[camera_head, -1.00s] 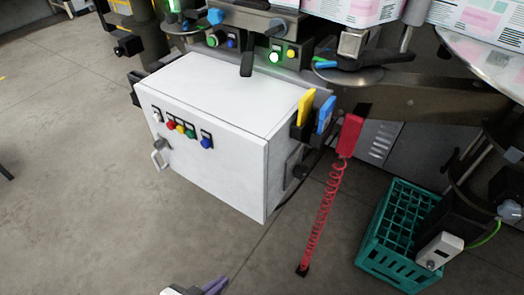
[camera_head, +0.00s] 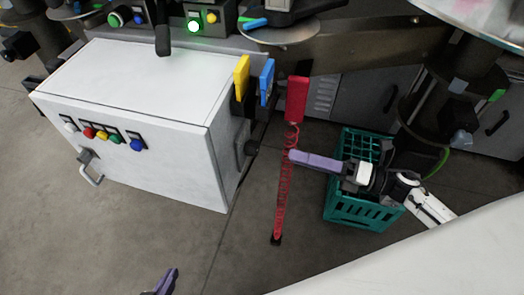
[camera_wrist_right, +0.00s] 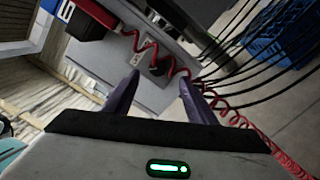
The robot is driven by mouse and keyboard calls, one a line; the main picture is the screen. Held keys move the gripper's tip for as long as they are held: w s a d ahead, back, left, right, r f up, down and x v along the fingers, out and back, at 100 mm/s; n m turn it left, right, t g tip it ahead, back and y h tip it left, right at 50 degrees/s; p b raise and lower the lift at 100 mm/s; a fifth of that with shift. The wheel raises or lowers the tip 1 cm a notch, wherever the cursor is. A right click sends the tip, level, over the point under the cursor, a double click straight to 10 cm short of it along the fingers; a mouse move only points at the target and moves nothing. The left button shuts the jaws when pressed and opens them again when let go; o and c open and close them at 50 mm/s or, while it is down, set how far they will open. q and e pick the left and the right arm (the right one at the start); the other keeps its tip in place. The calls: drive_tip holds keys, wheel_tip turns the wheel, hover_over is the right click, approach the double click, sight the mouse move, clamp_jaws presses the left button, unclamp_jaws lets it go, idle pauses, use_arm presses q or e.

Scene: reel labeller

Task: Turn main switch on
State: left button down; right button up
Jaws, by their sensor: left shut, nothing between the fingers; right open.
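The white control cabinet (camera_head: 130,125) stands at the left. A dark rotary switch (camera_head: 250,148) sits on its right side face and looks like the main switch. My right gripper (camera_head: 303,160), with purple fingers, is to the right of the switch and apart from it. In the right wrist view its two fingers (camera_wrist_right: 165,82) are spread and empty, and the switch (camera_wrist_right: 157,66) shows beyond the gap. I cannot read the switch's position. My left gripper (camera_head: 165,282) shows only in part at the bottom edge, shut and empty.
A red coiled cord (camera_head: 284,190) hangs from a red holder (camera_head: 297,98), close to my right fingers; in the wrist view it crosses in front of the switch. A green crate (camera_head: 345,208) stands below my right arm.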

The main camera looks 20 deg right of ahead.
sight(258, 150)
drive_tip(key=shift+n+g, duration=0.5)
drive_tip(key=shift+n, duration=0.3)
drive_tip(key=p+x, duration=0.1)
drive_tip(key=x, duration=0.9)
drive_tip(key=shift+s+a+r, duration=0.1)
drive_tip(key=shift+s+r, duration=0.05)
drive_tip(key=c, duration=1)
drive_tip(key=shift+c, duration=0.2)
